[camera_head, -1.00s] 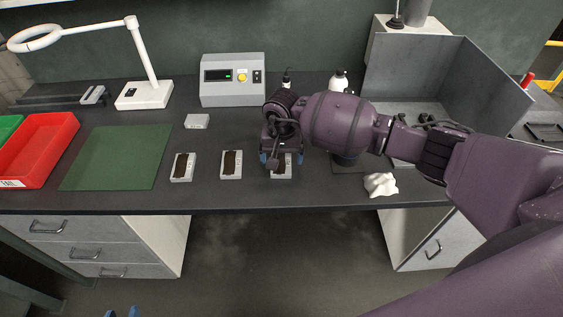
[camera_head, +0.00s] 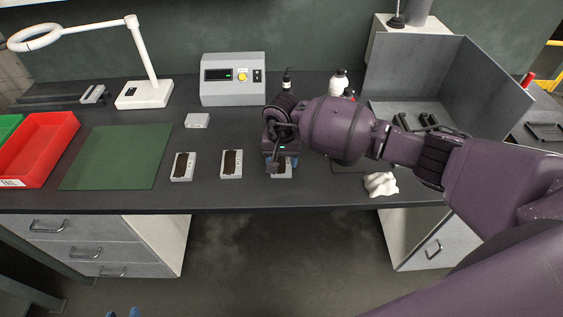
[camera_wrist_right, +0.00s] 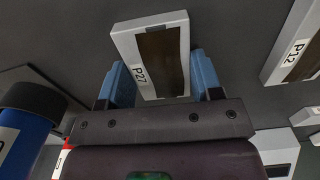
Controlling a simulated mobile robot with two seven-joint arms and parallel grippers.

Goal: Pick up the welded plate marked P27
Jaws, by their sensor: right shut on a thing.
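The welded plate marked P27 (camera_wrist_right: 126,46) is a pale grey block with a dark brown strip. It lies between the blue fingers of my right gripper (camera_wrist_right: 162,80) in the right wrist view. In the head view the right gripper (camera_head: 281,161) hides much of this plate (camera_head: 281,174), the rightmost in the front row. The right gripper is shut on it; whether the plate is clear of the bench I cannot tell. Two blue fingertips of my left gripper (camera_head: 122,313) show at the bottom edge, apart and empty.
A plate marked P12 (camera_wrist_right: 297,48) lies beside P27. Two plates (camera_head: 182,167) (camera_head: 231,164) stand left of the gripper, with a small grey block (camera_head: 197,121) behind. A green mat (camera_head: 117,158) and red tray (camera_head: 38,150) are left. A crumpled white cloth (camera_head: 381,184) lies right.

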